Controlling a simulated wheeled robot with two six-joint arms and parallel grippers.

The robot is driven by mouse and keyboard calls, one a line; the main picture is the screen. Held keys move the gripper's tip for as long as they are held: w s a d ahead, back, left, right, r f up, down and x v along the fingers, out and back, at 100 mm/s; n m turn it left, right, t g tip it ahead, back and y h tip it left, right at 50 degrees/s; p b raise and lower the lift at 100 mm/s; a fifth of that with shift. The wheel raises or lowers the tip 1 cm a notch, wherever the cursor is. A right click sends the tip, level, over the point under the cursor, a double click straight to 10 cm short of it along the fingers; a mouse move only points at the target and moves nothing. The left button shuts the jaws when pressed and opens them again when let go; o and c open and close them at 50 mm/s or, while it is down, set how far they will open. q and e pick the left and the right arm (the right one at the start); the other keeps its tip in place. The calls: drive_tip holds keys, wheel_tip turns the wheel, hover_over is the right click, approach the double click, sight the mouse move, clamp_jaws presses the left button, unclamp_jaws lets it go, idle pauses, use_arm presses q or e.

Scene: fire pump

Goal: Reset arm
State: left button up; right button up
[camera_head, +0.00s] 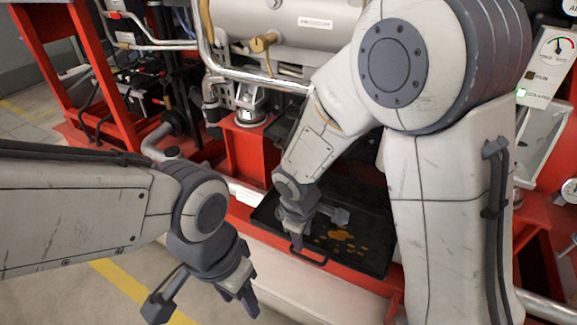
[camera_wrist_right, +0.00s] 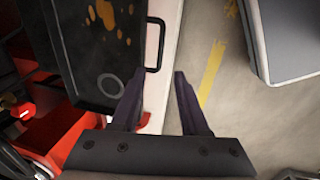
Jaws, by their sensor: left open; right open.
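My left gripper (camera_head: 202,303) hangs at the lower left of the head view, its two fingers spread and empty above the floor. My right arm reaches down from the upper right. My right gripper (camera_head: 296,240) is over the front left part of the black drip tray (camera_head: 376,262), close to its handle (camera_head: 308,256). In the right wrist view, the two fingers of my right gripper (camera_wrist_right: 160,76) are apart with nothing between them. The tray's handle (camera_wrist_right: 157,45) lies just beyond the left fingertip; I cannot tell whether they touch.
The tray holds orange-brown stains (camera_head: 340,235) and sits in the red pump frame (camera_head: 247,150). A grey pipe (camera_head: 250,76) and a brass valve (camera_head: 262,43) are behind. A gauge panel (camera_head: 552,65) stands at right. Floor with a yellow line (camera_head: 130,285) is open at lower left.

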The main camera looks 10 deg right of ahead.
drive_tip(key=s+a+r+m+g+y, duration=0.1)
drive_tip(key=s+a+r+m, duration=0.1)
drive_tip(key=s+r, duration=0.5)
drive_tip(key=s+a+r+m+y, duration=0.15)
drive_tip(key=s+r, duration=0.25)
drive_tip(key=s, duration=0.6)
wheel_tip(320, 180, up, 31)
drive_tip(key=p, duration=3.1)
drive_tip(key=shift+s+m+g, duration=0.3)
drive_tip(key=shift+s+m, duration=0.05)
drive_tip(key=shift+h, duration=0.25)
drive_tip(key=shift+d, duration=0.1)
